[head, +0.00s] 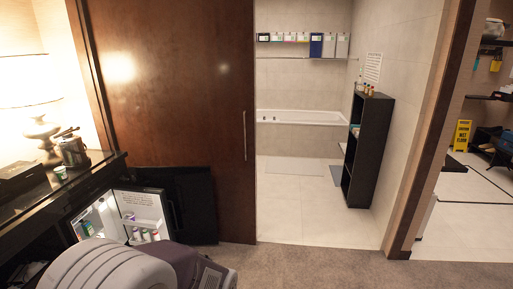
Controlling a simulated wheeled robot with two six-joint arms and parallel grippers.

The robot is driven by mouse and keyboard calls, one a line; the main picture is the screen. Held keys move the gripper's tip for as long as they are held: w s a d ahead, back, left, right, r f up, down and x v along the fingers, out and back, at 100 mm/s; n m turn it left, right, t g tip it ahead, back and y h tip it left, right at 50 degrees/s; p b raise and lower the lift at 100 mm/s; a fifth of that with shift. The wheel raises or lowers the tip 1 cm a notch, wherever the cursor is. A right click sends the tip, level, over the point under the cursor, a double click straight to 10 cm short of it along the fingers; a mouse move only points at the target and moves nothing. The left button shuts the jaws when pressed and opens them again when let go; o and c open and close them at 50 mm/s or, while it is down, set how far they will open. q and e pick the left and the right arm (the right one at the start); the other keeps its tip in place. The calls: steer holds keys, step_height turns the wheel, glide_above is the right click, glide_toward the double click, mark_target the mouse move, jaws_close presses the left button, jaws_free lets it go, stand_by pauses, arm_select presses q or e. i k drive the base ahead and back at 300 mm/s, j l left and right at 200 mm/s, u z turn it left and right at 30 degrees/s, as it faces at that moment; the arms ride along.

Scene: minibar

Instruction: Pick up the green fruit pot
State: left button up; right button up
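A small white and green pot (61,173) stands on the dark counter (95,178) at the left, near its front edge. It is too small for me to read its label or be sure it is the fruit pot. Below, the small fridge (110,214) is open, its door (150,206) swung out to the right. A small green-and-white item (88,228) sits inside the fridge; I cannot tell what it is. Neither of my grippers is in view.
Several small containers (146,235) stand in the fridge door. A dark machine (73,151) and a lamp (40,130) stand on the counter. A brown sliding door (180,100) is behind. Carpet (300,265) is clear at the front right; a bathroom lies beyond.

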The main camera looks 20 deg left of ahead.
mark_target(61, 172)
steer(key=i+j+u, duration=0.3)
steer(key=u, duration=0.15)
steer(key=i+j+u, duration=0.1)
steer(key=i+u, duration=0.8)
steer(key=i+l+u, duration=0.1)
steer(key=i+u, duration=0.35)
steer(key=i+l+u, duration=0.25)
steer(key=u, duration=0.2)
steer(key=i+j+u, duration=0.2)
steer(key=i+u, duration=0.2)
steer(key=i+j+u, duration=0.15)
steer(key=i+u, duration=0.6)
steer(key=k, duration=0.1)
